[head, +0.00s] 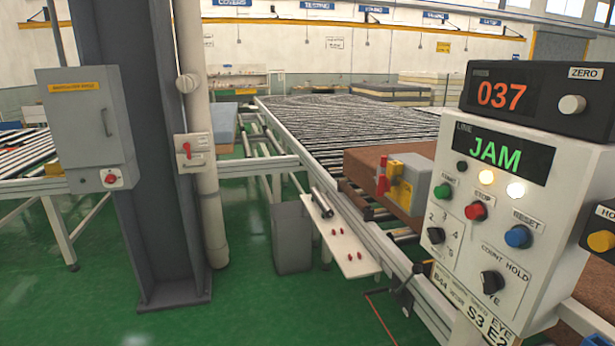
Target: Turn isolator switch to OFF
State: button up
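Two switches with red handles show, and I cannot tell which is the isolator. One is a small light-grey box (196,153) on the pale vertical pipe, with a red lever (185,150) that looks roughly upright. The other is a red rotary knob (111,178) low on the front of a grey cabinet (88,120) fixed to the dark column. The lettering around both is too small to read. My gripper is not in view.
A control panel (470,262) reading JAM, with buttons and knobs, stands close on the right. Above it a counter box (518,125) reads 037. A roller conveyor (340,125) runs behind. The dark column (130,215) and a grey bin (292,238) stand on green floor.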

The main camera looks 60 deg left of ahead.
aim_at(383, 184)
jog(key=u, duration=1.25)
